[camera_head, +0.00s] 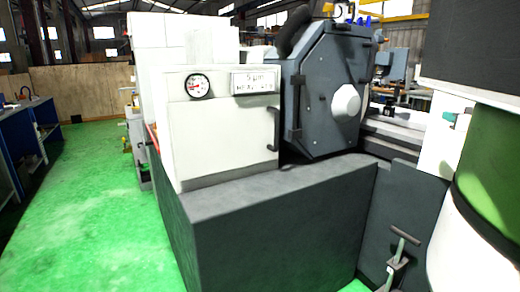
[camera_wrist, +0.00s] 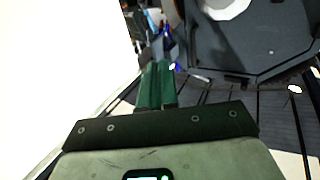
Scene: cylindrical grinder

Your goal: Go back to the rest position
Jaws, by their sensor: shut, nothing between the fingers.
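My gripper (camera_wrist: 158,70) shows in the wrist view, with its two green fingers together and nothing between them. The fingers point up the picture, toward a dark lined surface of the grinder. The grinder's grey wheel guard (camera_wrist: 250,45) is beyond them at the upper right. In the head view, the cylindrical grinder has a white cabinet (camera_head: 222,135) with a round gauge (camera_head: 198,86), the grey guard (camera_head: 325,85) with a pale round hub, and a dark base (camera_head: 262,225). My gripper is not visible in the head view.
A large white surface (camera_wrist: 60,60) fills the left of the wrist view, close beside the fingers. In the head view, a lever handle (camera_head: 400,240) stands at the front right. Green floor (camera_head: 85,215) lies clear at the left, beside a blue workbench (camera_head: 25,140).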

